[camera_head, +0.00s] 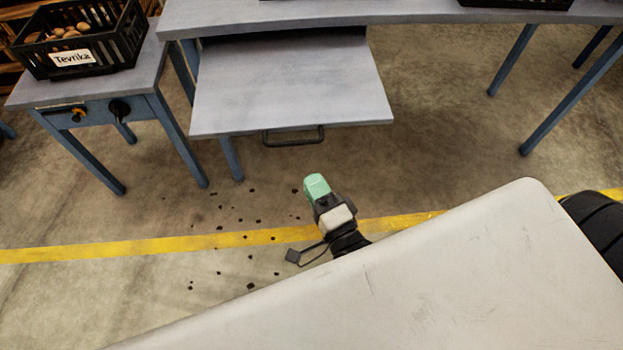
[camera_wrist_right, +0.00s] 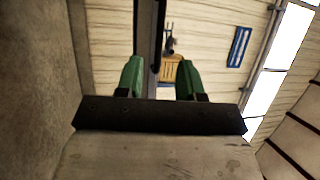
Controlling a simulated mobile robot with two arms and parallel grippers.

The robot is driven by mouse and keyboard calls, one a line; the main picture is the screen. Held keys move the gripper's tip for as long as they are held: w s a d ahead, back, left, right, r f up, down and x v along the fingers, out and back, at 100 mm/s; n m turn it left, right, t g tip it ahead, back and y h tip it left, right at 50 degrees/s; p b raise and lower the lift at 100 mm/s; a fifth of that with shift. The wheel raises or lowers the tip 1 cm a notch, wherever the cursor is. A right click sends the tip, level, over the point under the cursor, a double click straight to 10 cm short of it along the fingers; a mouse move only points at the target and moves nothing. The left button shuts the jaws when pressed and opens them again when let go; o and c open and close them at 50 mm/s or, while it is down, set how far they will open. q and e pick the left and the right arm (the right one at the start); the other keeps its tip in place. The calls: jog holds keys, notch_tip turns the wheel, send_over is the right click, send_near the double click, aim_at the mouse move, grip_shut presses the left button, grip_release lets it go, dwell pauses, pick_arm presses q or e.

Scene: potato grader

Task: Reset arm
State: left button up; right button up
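My right gripper (camera_head: 317,187) shows in the head view just beyond the edge of my pale body panel, above the concrete floor. Its green tip points up the picture toward the desk. In the right wrist view the two green fingers of the right gripper (camera_wrist_right: 160,78) stand apart with a clear gap and nothing between them. My left gripper and left arm are not in view.
A grey desk (camera_head: 430,12) with a pulled-out shelf (camera_head: 290,85) and black handle (camera_head: 293,137) stands ahead. Dark crumbs lie on the floor by a yellow line (camera_head: 130,249).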

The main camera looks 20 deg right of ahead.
dwell(0.3)
jog(key=s+d+f+n+g+p, duration=0.1)
jog(key=s+f+n+g+p, duration=0.3)
jog(key=f, duration=0.6)
jog(key=s+f+n+g+p, duration=0.2)
jog(key=f+n+g, duration=0.3)
jog(key=f, duration=0.6)
pick_arm(q)
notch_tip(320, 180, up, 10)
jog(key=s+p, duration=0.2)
jog(key=p, duration=0.3)
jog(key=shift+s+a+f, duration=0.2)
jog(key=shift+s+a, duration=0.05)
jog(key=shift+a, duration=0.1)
pick_arm(e)
jog(key=s+d+f+n+g, duration=0.2)
jog(key=s+f+n+g, duration=0.1)
jog(key=s, duration=0.5)
jog(key=s+d+f+n+g+h, duration=0.1)
jog(key=s+d+f+n+g, duration=0.2)
jog(key=s+f, duration=0.2)
jog(key=s+d+f+n+g+h, duration=0.1)
jog(key=s+d+f+n+g, duration=0.2)
jog(key=s, duration=0.8)
notch_tip(320, 180, down, 2)
jog(key=shift+d+g, duration=0.15)
jog(key=shift+g, duration=0.25)
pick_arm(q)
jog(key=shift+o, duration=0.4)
